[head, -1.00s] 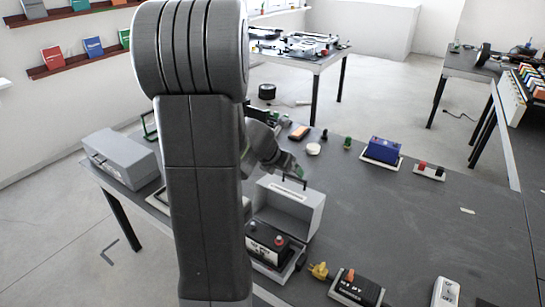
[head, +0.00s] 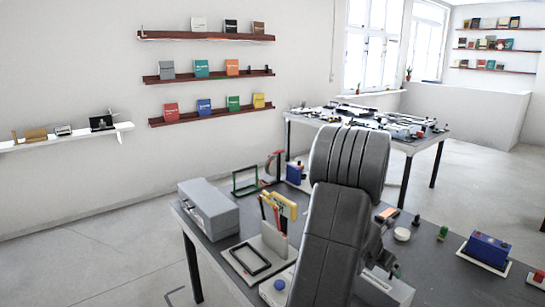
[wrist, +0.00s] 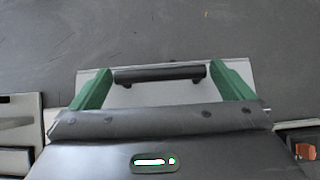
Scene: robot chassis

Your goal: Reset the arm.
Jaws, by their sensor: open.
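My gripper (wrist: 163,92) shows in the wrist view with its two green fingers spread wide apart, open. Between and beyond the fingers is the black handle (wrist: 160,73) on the pale grey lid of a case; nothing shows gripped. In the head view my dark arm stands right of the middle and hides the gripper. Part of the grey case (head: 388,288) shows at the bottom, right of the arm, mostly hidden by it.
A closed grey toolbox (head: 208,208) stands at the table's left end. Beside it are a tool holder (head: 272,242) and a green frame (head: 245,182). A blue box (head: 488,249) sits at the right. Wall shelves and another table (head: 400,145) stand behind.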

